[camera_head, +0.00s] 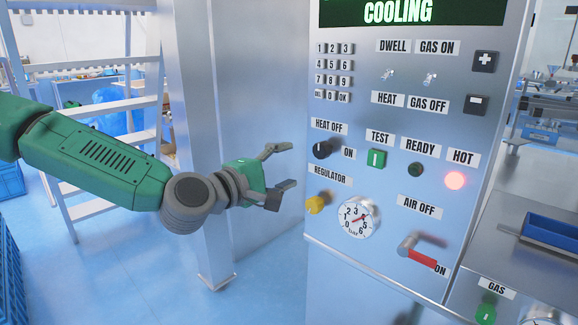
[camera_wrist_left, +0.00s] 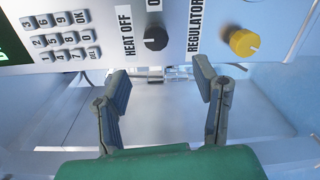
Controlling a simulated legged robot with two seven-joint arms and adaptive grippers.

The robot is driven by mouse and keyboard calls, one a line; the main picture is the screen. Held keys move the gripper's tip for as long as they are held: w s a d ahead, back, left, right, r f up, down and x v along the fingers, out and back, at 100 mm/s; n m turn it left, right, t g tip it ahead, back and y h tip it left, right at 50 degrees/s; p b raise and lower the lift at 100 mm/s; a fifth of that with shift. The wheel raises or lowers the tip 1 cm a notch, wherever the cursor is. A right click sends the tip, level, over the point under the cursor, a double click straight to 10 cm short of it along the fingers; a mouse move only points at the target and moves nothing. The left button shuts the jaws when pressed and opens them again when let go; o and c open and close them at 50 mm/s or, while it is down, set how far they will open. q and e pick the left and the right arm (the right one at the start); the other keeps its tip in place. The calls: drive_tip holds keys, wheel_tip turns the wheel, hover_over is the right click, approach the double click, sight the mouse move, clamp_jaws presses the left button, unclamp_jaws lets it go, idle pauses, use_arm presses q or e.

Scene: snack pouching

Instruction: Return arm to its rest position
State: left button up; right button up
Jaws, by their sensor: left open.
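My left arm comes in from the left in the head view, green with grey joints. My left gripper (camera_head: 283,170) is open and empty, just left of the control panel (camera_head: 325,215). In the left wrist view its two fingers (camera_wrist_left: 164,95) stand apart with nothing between them. The black heat knob (camera_head: 322,149) is close to the right of the fingers, apart from them; the knob (camera_wrist_left: 156,38) and the yellow regulator knob (camera_wrist_left: 243,43) also show beyond the fingers in the wrist view. My right gripper is not seen.
The panel has a "COOLING" display (camera_head: 398,12), a lit red HOT lamp (camera_head: 455,181), a gauge (camera_head: 358,217) and a red-handled air lever (camera_head: 418,255). A metal post (camera_head: 194,130) and a white ladder (camera_head: 110,135) stand at left. A blue tray (camera_head: 550,232) lies at right.

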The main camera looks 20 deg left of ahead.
use_arm(q)
drive_tip(key=s+d+f+m+g, duration=0.25)
drive_tip(key=s+f, duration=0.25)
drive_tip(key=f, duration=0.5)
drive_tip(key=s+d+f+m+g+y, duration=0.1)
drive_tip(key=s+f+m+g, duration=0.25)
drive_tip(key=s+f, duration=0.45)
drive_tip(key=s+d+f+m+g, duration=0.2)
drive_tip(key=s+f+m+g, duration=0.15)
drive_tip(key=f, duration=0.85)
drive_tip(key=s+a+f+m+g+y, duration=0.2)
drive_tip(key=s+a+f, duration=0.3)
drive_tip(key=s, duration=0.5)
drive_tip(key=s+a+f+m+g+y, duration=0.3)
drive_tip(key=s+a+f+m+g, duration=0.1)
drive_tip(key=s, duration=0.6)
wheel_tip(320, 180, down, 3)
drive_tip(key=shift+a+r+m, duration=0.15)
drive_tip(key=shift+a+m, duration=0.2)
drive_tip(key=shift+m, duration=0.2)
drive_tip(key=shift+w+g, duration=0.1)
drive_tip(key=shift+g, duration=0.15)
